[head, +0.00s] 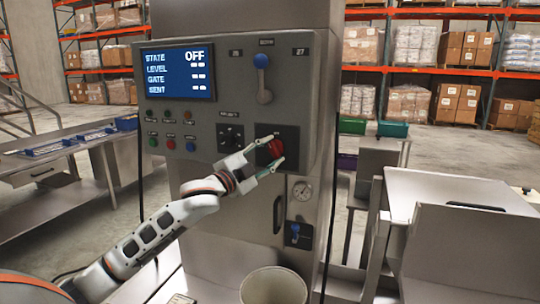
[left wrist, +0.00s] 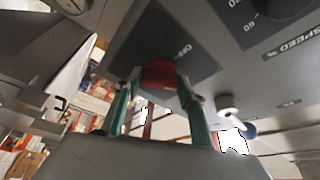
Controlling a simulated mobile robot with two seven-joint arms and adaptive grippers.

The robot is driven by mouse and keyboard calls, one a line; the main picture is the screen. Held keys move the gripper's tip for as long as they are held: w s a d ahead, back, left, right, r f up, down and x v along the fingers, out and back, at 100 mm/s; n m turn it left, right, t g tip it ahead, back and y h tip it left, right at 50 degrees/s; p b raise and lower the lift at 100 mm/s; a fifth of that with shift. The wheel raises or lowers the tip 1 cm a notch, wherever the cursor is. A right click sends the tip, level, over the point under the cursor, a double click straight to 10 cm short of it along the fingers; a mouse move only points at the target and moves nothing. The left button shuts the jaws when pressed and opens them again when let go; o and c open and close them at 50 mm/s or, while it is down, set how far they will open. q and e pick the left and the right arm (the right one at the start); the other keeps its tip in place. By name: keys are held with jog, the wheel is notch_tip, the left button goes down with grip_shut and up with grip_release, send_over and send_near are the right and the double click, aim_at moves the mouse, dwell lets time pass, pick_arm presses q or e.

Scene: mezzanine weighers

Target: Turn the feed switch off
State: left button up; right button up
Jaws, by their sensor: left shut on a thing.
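The feed switch looks to be the red knob (head: 277,147) on a dark plate at the lower right of the grey control panel. My left gripper (head: 271,152) reaches it from the lower left, with a finger on either side, and is shut on it. In the left wrist view the red knob (left wrist: 159,73) sits between the two green-padded fingertips (left wrist: 160,82), with the word OFF on the plate beside it. The blue display (head: 180,72) reads STATE OFF. The knob's exact turn is hard to tell behind the fingers. My right gripper is not in view.
A speed dial (head: 231,138) is just left of the knob, and a blue-topped lever (head: 262,75) is above. Small buttons sit under the display. A gauge (head: 303,190) and blue valve (head: 295,231) are below. A white bucket (head: 273,287) stands at the front.

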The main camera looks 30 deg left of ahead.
pick_arm(q)
jog(key=n+t+y, duration=0.1)
jog(key=n, duration=0.2)
jog(key=shift+d+f+n, duration=0.1)
jog(key=shift+f+n, duration=0.05)
jog(key=shift+n, duration=0.15)
jog(key=n+y, duration=0.1)
jog(key=n, duration=0.1)
jog(key=n+y+p, duration=0.1)
jog(key=n, duration=0.1)
jog(key=shift+n+t, duration=0.4)
jog(key=n+y+p, duration=0.1)
jog(key=n+y, duration=0.1)
jog(key=n, duration=0.1)
jog(key=shift+d+f+n, duration=0.1)
jog(key=shift+d+n, duration=0.05)
jog(key=shift+n, duration=0.15)
jog(key=shift+n+y, duration=1.1)
jog(key=shift+n, duration=1.1)
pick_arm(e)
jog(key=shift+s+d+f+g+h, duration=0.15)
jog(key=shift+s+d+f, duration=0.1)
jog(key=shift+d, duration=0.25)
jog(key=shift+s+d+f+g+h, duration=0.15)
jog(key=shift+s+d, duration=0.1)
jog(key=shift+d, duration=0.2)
pick_arm(q)
jog(key=shift+n, duration=0.3)
